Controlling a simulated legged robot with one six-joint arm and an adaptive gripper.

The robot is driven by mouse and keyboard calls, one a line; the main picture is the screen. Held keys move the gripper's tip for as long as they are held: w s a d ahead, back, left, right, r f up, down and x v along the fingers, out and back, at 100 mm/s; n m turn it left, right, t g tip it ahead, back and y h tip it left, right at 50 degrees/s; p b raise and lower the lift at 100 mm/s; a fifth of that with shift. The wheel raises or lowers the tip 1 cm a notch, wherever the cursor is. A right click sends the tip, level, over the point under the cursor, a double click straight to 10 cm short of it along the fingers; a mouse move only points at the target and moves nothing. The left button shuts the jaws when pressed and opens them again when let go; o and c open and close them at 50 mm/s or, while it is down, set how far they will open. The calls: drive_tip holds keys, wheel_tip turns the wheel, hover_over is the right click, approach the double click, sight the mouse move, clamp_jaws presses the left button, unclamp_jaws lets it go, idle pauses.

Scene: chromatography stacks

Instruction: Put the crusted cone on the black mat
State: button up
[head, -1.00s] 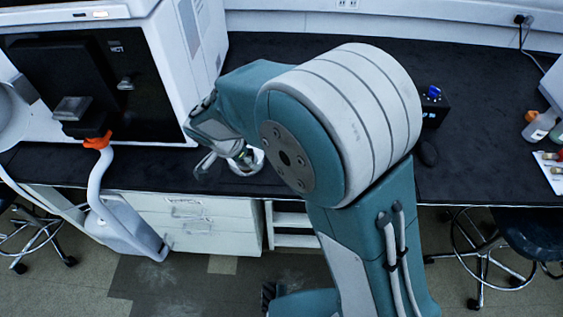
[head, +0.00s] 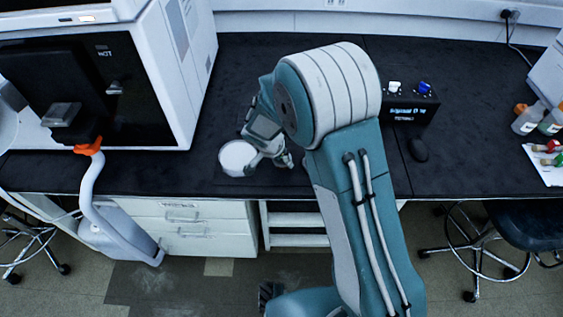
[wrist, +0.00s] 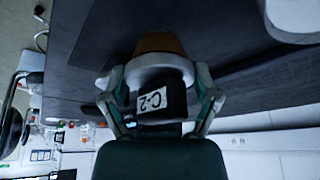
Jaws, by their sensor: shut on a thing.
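My gripper (head: 262,160) is over the front part of the black bench, left of my arm's elbow in the head view. It is shut on the cone (wrist: 158,62), which shows a brownish body and a pale rim between the two fingers in the wrist view. In the head view the cone shows as a round white shape (head: 238,157) at the fingers. A flat, slightly different dark patch (head: 255,187), seemingly the black mat, lies beneath near the bench's front edge. Its outline is faint, and I cannot tell whether the cone touches it.
A large white instrument (head: 180,60) stands left of the gripper. A black box with a lit display (head: 410,108), a black mouse (head: 418,149) and capped bottles (head: 527,120) are to the right. The bench behind the gripper is clear.

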drive_tip(key=shift+f, duration=1.15)
drive_tip(key=o, duration=1.1)
drive_tip(key=shift+f, duration=0.1)
